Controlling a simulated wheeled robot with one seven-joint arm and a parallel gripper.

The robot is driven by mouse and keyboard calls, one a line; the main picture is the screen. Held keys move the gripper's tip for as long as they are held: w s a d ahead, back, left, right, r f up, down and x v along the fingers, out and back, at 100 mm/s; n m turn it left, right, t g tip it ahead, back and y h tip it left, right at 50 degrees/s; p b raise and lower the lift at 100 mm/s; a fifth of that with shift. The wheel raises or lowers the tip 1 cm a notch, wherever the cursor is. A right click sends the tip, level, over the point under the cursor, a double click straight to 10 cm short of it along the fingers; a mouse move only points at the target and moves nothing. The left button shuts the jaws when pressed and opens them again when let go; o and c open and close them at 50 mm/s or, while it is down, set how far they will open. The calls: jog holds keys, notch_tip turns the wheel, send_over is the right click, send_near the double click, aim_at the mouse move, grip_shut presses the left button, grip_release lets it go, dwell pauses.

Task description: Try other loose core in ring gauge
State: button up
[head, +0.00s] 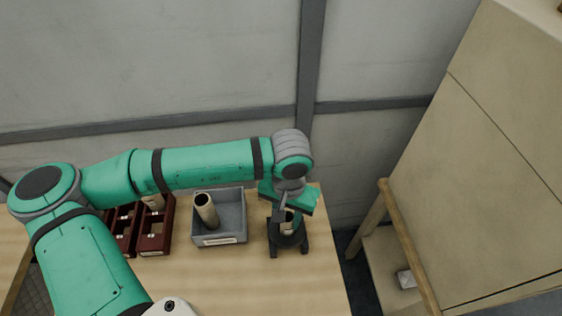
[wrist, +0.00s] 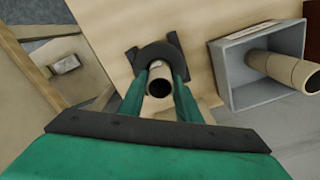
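A tan cardboard core (wrist: 160,76) stands between my gripper's fingers, its open end facing the wrist camera. My gripper (wrist: 163,84) has a finger against each side of it; in the head view my gripper (head: 288,214) is over the black ring gauge (head: 288,241). The ring gauge (wrist: 172,47) also shows in the wrist view, with the core's far end at its opening. I cannot tell how deep the core sits in the ring. Another tan core (head: 206,211) leans in the grey bin (head: 232,238); it also shows in the wrist view (wrist: 282,67).
Dark red racks (head: 155,243) with tan cores stand left of the grey bin, partly behind my arm. The wooden table (head: 210,280) is clear in front. A wall is behind. A beige cabinet (head: 490,150) and a wooden rail (head: 408,240) are off to the right.

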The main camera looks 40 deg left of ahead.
jog(key=shift+r, duration=0.1)
dwell(0.4)
jog(key=shift+w+r, duration=0.15)
jog(key=shift+r, duration=5.25)
